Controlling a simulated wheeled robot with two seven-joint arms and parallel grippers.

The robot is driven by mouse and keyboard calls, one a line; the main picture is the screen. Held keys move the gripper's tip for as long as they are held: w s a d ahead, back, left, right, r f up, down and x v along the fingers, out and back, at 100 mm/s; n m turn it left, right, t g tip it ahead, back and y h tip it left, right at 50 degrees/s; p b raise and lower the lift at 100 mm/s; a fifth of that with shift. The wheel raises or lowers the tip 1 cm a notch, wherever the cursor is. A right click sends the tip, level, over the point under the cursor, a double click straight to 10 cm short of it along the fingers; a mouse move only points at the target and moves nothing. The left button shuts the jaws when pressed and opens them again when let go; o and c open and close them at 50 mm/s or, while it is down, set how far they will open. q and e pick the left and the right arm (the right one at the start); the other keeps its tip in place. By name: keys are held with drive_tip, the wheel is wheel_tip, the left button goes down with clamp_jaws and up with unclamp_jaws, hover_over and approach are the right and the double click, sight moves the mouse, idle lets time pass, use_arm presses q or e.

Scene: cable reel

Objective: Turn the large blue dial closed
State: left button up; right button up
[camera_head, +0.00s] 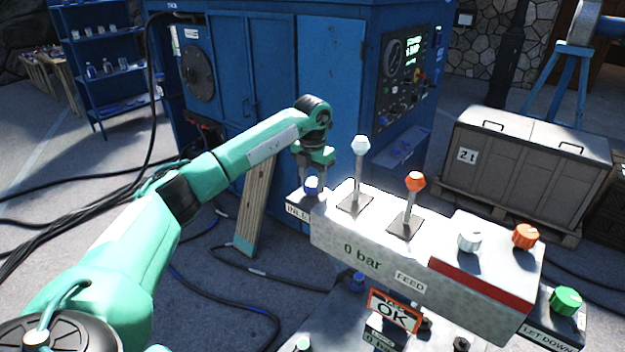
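The blue dial (312,187) sits on a small plate marked "INLET" at the left end of the grey control console (335,236). My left gripper (312,176) points down right over the dial, with its fingers at or just above the dial's top. The fingers look a little apart. I cannot tell whether they touch or grip the dial. My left arm reaches in from the lower left. My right gripper is not in view.
A lever with a pale knob (360,146) and one with an orange knob (414,182) stand on the console, right of the dial. White (469,241), orange (525,236) and green (565,300) dials are farther right. A blue cabinet (260,75) stands behind.

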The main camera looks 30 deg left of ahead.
use_arm(q)
drive_tip(key=shift+n, duration=0.3)
drive_tip(key=n+b, duration=0.1)
drive_tip(key=n, duration=0.2)
drive_tip(key=n+b, duration=0.1)
drive_tip(key=n, duration=0.3)
drive_tip(key=shift+n+b, duration=0.3)
drive_tip(key=shift+b, duration=0.05)
drive_tip(key=n+b, duration=0.1)
drive_tip(key=n, duration=0.8)
drive_tip(key=shift+r, duration=0.1)
drive_tip(key=shift+n, duration=0.5)
drive_tip(key=o, duration=1)
drive_tip(key=shift+b, duration=0.35)
